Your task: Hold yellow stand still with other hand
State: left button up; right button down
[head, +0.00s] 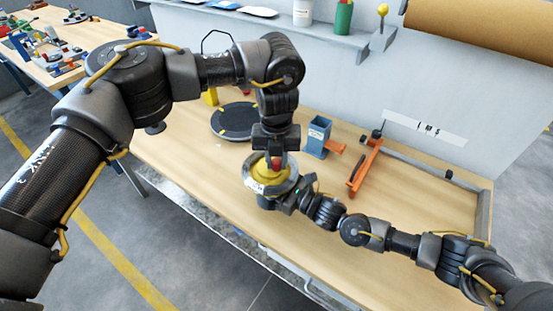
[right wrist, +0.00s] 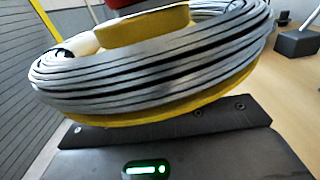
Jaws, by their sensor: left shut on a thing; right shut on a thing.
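The yellow stand (head: 262,172) sits near the table's front edge, with a grey-white coil (head: 254,184) wound around it. In the right wrist view, the coil (right wrist: 150,62) lies around the yellow hub (right wrist: 145,27), above a yellow lower flange (right wrist: 160,113). My left gripper (head: 275,160) points down from above, shut on a red piece (head: 276,165) at the top of the stand. My right gripper (head: 288,197) reaches in from the right, low at the stand's side, and is shut on the stand; the coil and flange hide its exact contact.
Behind stand a black round turntable (head: 237,122), a blue box holder (head: 318,134) and an orange-handled tool (head: 364,168). A brown paper roll (head: 485,30) hangs at the upper right. The wooden table (head: 410,205) is clear at right.

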pick_arm(q)
jog(key=n, duration=0.4)
jog(key=shift+n, duration=0.3)
jog(key=n, duration=1)
jog(key=shift+n, duration=3)
jog(key=o, duration=1)
jog(key=shift+r, duration=0.1)
